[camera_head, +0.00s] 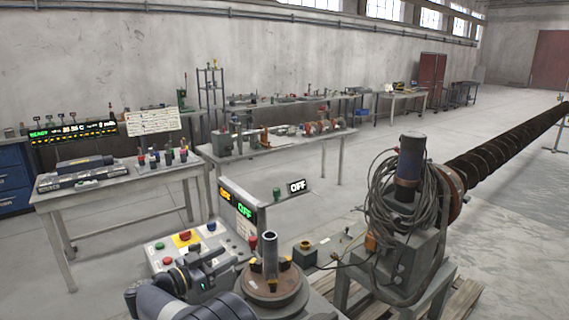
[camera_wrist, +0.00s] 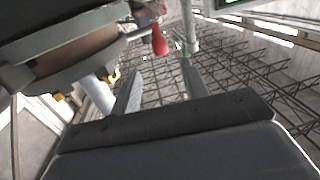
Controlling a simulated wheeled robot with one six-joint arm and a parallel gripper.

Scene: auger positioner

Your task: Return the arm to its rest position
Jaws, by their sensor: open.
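My gripper (camera_wrist: 160,85) is open, with its two fingers apart and nothing seen between them in the wrist view. In the head view my arm is low at the bottom, with my gripper (camera_head: 228,268) just left of the round positioner table (camera_head: 272,290). An upright grey pipe (camera_head: 270,254) stands in the middle of that table among yellow-tipped clamps. In the wrist view the table's underside and rim (camera_wrist: 70,60) fill the upper left, close to the fingers. A red knob (camera_wrist: 159,42) shows beyond the fingertips.
The motor and cable coil (camera_head: 408,170) and long auger (camera_head: 510,138) stand at right. Workbenches (camera_head: 120,185) line the left. Open floor (camera_head: 310,215) lies between.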

